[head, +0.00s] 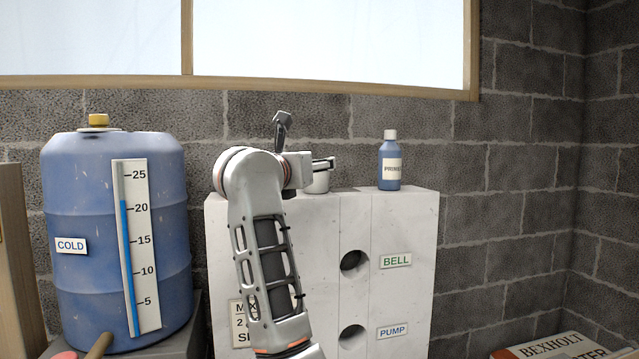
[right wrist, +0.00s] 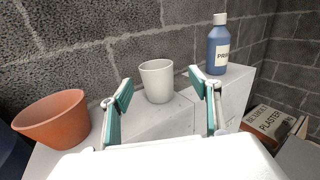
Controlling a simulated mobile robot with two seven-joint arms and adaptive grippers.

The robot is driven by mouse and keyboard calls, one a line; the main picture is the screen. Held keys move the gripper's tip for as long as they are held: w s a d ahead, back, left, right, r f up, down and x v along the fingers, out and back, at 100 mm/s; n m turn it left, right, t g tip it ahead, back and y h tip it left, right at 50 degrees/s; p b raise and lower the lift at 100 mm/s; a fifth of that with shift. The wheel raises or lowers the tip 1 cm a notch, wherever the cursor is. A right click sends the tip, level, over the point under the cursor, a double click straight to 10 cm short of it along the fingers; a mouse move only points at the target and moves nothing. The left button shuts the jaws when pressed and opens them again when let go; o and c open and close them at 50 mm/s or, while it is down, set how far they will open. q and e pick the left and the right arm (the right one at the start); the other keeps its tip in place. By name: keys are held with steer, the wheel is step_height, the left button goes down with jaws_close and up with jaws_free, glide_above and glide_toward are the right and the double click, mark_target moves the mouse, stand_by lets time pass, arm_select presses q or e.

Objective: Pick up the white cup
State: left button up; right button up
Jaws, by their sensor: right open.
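The white cup (right wrist: 157,84) stands upright on top of the pale block (right wrist: 170,122) in the right wrist view. It also shows in the head view (head: 318,184), partly covered by my right gripper (head: 323,164). In the right wrist view, the two teal-padded fingers of my right gripper (right wrist: 161,92) are spread wide and empty. The cup appears in the gap between them, beyond the fingertips. I see no contact with the cup. My left gripper is in neither view.
A terracotta pot (right wrist: 54,120) stands left of the cup, and a blue bottle (head: 389,163) stands to its right on the block. A blue barrel (head: 85,205) stands at the left. A block wall (head: 520,170) rises close behind. A plaster bag (right wrist: 268,120) lies low at the right.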

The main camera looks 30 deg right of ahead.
mark_target(314, 192)
steer(key=x, duration=0.3)
steer(key=shift+w+r, duration=0.15)
steer(key=shift+w, duration=0.1)
steer(key=x, duration=0.3)
steer(key=shift+w+d+f, duration=0.1)
steer(key=shift+w+f, duration=0.15)
steer(key=shift+w, duration=0.05)
steer(key=shift+w+d, duration=0.15)
steer(key=shift+w, duration=0.05)
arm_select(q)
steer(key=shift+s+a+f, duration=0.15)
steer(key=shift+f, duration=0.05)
arm_select(e)
steer(key=c, duration=1)
